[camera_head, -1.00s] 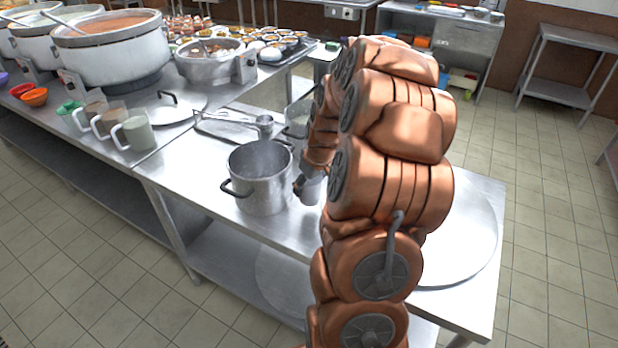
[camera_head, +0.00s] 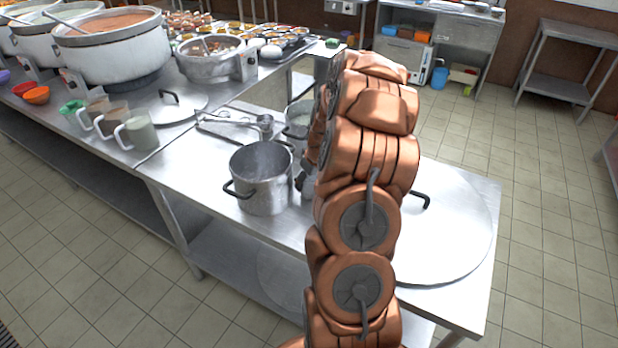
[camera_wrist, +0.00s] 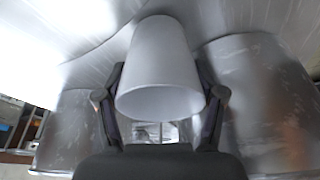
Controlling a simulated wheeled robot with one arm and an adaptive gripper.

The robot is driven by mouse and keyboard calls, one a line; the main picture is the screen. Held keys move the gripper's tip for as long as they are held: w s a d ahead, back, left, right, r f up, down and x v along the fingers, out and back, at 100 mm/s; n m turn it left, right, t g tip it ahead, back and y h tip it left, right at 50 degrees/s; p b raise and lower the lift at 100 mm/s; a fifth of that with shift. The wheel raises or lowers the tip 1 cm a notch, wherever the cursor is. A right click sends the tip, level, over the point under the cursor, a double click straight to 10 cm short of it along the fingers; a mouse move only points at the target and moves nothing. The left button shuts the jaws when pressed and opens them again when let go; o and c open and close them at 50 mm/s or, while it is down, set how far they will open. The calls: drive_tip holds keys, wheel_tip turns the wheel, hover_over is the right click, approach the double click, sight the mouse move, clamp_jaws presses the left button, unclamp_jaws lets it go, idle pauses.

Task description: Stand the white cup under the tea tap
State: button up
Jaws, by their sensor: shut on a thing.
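The white cup (camera_wrist: 160,60) is between the two fingers of my gripper (camera_wrist: 160,90) in the wrist view. The fingers are shut on its sides, and its wide rim faces the bottom of that picture. In the head view my gripper is mostly hidden behind my arm, just right of a steel pot, and only a small grey sliver of the cup (camera_head: 308,190) shows. I cannot tell whether the cup touches the counter. I cannot make out a tea tap in either view.
The steel pot (camera_head: 262,180) stands close left of my gripper, with another metal container (camera_head: 298,117) behind it. A large round lid (camera_head: 450,235) lies to the right. Several mugs (camera_head: 138,132) and big stockpots (camera_head: 110,45) are on the left counter. Metal walls flank the cup closely in the wrist view.

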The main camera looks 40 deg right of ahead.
drive_tip(key=shift+f, duration=0.15)
drive_tip(key=shift+f, duration=0.1)
drive_tip(key=shift+f+b, duration=0.1)
drive_tip(key=shift+b, duration=0.2)
drive_tip(key=o, duration=0.9)
drive_tip(key=shift+c, duration=0.2)
drive_tip(key=shift+r+p, duration=0.3)
drive_tip(key=shift+p, duration=0.05)
drive_tip(key=b+v, duration=0.3)
drive_tip(key=v, duration=0.9)
drive_tip(key=shift+f+b, duration=0.1)
drive_tip(key=shift+b, duration=0.2)
